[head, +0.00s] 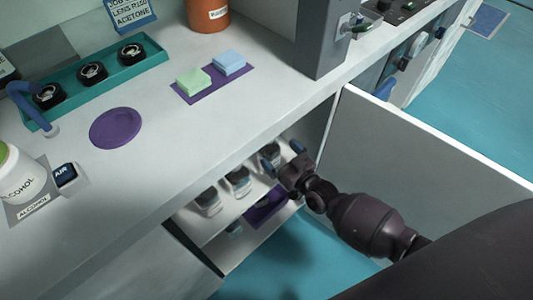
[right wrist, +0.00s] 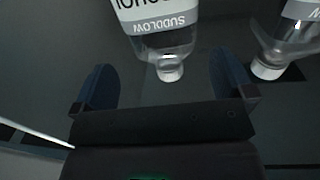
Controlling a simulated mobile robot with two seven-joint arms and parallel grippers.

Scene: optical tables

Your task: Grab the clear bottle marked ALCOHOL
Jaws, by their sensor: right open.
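My right gripper (head: 282,157) reaches into the open cabinet under the counter, at the right end of a shelf row of clear bottles. In the right wrist view its two blue fingers (right wrist: 162,75) are apart. A clear bottle (right wrist: 166,42) with a white and grey label stands ahead, between the finger directions; its lettering is cut off, but part looks like "OHOL". I see no contact with the fingers. In the head view this bottle (head: 269,153) is partly hidden by the gripper. Two more clear bottles stand left of it, one in the middle (head: 238,181) and one farther left (head: 209,202). My left gripper is out of view.
A second bottle (right wrist: 287,38) stands close on the right in the wrist view. The open cabinet door (head: 415,155) flanks my right arm. On the counter (head: 190,130), an opaque white bottle (head: 17,176) is marked ALCOHOL. A purple mat (head: 264,204) lies on a lower shelf.

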